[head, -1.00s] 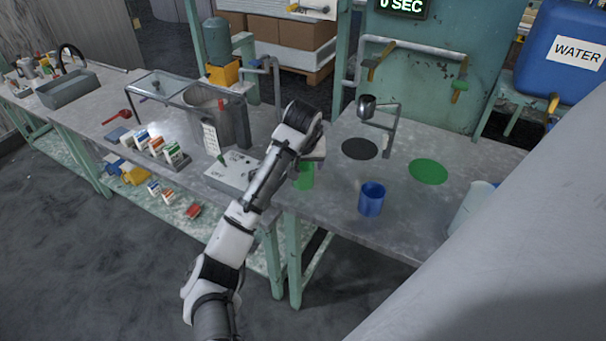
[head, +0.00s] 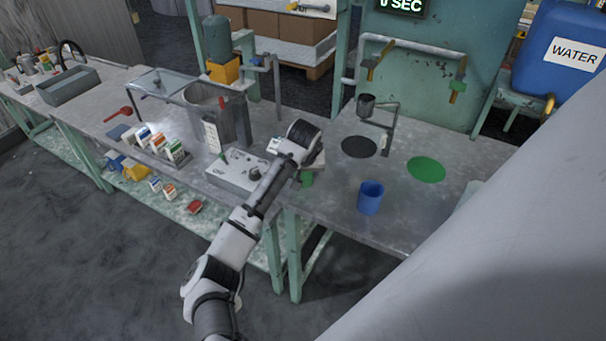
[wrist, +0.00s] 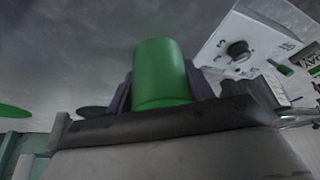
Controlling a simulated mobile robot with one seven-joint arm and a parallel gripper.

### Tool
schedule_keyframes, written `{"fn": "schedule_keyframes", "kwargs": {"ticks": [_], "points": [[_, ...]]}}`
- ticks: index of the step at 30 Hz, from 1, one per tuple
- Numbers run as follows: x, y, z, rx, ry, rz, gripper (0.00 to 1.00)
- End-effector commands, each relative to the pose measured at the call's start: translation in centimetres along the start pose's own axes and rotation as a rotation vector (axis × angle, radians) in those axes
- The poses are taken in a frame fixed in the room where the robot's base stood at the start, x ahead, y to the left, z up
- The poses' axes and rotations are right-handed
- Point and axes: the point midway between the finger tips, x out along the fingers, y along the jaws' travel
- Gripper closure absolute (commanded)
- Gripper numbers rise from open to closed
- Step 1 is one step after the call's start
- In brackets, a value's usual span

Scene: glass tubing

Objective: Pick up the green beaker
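The green beaker (head: 307,180) stands near the left front edge of the right-hand table in the head view, mostly hidden by my gripper (head: 309,165). In the wrist view the green beaker (wrist: 161,72) fills the space between the two fingers of my gripper (wrist: 161,88). One finger lies along each side of it, very close to its wall. I cannot tell whether the fingers press on it or leave a thin gap.
A blue beaker (head: 370,198) stands to the right, with a green disc (head: 426,170) and dark disc (head: 359,147) behind it. A small metal cup on a stand (head: 367,104) is at the back. A control box (head: 236,170) sits close on the left.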

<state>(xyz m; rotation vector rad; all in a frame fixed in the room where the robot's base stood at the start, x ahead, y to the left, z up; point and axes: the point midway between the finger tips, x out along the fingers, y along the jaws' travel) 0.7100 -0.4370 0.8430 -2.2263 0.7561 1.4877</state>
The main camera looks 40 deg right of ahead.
Motion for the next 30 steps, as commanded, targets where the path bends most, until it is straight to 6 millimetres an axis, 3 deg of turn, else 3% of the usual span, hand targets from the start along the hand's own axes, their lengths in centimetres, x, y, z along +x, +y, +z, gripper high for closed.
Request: {"fn": "schedule_keyframes", "kwargs": {"ticks": [1,5,17,23,30], "points": [[0.0,0.0,0.0,0.000,0.000,0.000,0.55],[0.0,0.0,0.0,0.000,0.001,0.000,0.71],[-0.9,0.0,-0.4,0.000,0.002,0.000,0.71],[-3.8,0.1,-1.7,0.002,0.006,0.000,0.71],[-10.2,0.1,-4.3,0.003,0.007,0.000,0.71]]}}
